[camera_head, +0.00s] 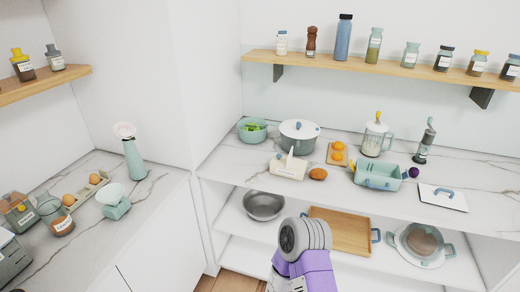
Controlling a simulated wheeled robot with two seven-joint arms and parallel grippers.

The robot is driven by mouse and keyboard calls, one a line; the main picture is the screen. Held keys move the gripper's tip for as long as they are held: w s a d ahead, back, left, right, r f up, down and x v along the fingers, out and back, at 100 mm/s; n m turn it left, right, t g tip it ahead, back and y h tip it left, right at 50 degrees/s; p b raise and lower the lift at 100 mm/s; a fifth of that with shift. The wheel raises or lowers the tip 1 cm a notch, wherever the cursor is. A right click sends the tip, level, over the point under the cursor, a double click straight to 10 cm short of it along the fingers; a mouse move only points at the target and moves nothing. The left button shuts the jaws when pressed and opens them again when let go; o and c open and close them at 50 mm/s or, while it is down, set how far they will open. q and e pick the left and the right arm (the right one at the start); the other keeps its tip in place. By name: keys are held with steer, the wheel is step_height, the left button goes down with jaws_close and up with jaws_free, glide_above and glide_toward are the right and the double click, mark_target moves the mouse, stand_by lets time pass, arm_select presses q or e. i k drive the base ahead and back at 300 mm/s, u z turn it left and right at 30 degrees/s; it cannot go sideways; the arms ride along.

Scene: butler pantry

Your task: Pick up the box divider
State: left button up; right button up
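A cream-white low box-like piece (288,169) with a thin upright part sits on the marble counter, in front of the grey pot. It may be the box divider, but I cannot tell for sure at this size. A teal open box (379,178) with a blue front handle stands to its right on the same counter; its inside is hard to make out. A grey and purple link of my own arm shows at the bottom centre, below the counter edge. Neither gripper can be seen.
A wooden tray (342,231) and metal bowl (264,205) are on the shelf below.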

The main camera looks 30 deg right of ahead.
mark_target(290, 154)
steer(key=z, duration=0.35)
steer(key=i, duration=0.85)
steer(key=z, duration=0.7)
